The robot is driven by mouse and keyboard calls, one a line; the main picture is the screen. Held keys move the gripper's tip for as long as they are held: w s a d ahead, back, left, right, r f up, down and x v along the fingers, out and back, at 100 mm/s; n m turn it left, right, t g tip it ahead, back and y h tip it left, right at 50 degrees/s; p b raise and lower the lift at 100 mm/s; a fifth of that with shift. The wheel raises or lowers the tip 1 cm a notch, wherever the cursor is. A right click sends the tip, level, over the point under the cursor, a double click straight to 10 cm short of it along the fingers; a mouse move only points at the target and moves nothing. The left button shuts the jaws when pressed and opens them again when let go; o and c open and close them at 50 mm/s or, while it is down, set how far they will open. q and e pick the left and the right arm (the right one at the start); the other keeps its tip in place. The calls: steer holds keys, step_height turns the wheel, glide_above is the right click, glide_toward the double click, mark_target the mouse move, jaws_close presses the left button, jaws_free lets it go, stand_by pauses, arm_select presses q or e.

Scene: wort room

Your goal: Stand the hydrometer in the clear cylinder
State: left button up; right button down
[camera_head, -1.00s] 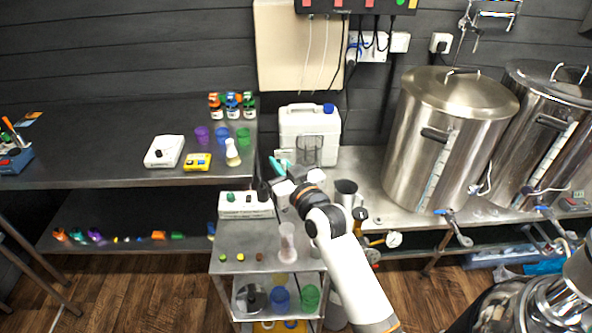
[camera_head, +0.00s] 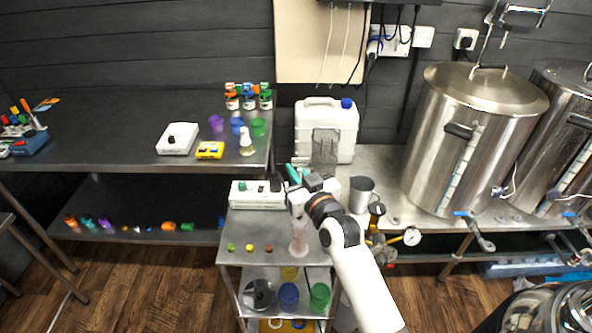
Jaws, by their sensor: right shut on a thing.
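The clear cylinder (camera_head: 299,238) stands upright on the top of the small steel cart, near its right side. My right gripper (camera_head: 296,180) is above and behind the cylinder, near the right end of a white box. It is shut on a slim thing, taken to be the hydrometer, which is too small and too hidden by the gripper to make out. Teal parts show at the fingers. The held thing is apart from the cylinder. My left gripper is not in view.
The white box (camera_head: 257,195) lies at the back of the cart (camera_head: 262,258), with small coloured pieces in front of it. A steel jug (camera_head: 361,195) and a white canister (camera_head: 326,127) stand behind my right arm. Large steel kettles (camera_head: 470,140) fill the right.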

steer(key=shift+f+b, duration=2.65)
steer(key=shift+f, duration=1.6)
steer(key=c, duration=1.4)
jaws_free()
steer(key=b+v, duration=0.1)
steer(key=v, duration=1.1)
steer(key=shift+f, duration=0.1)
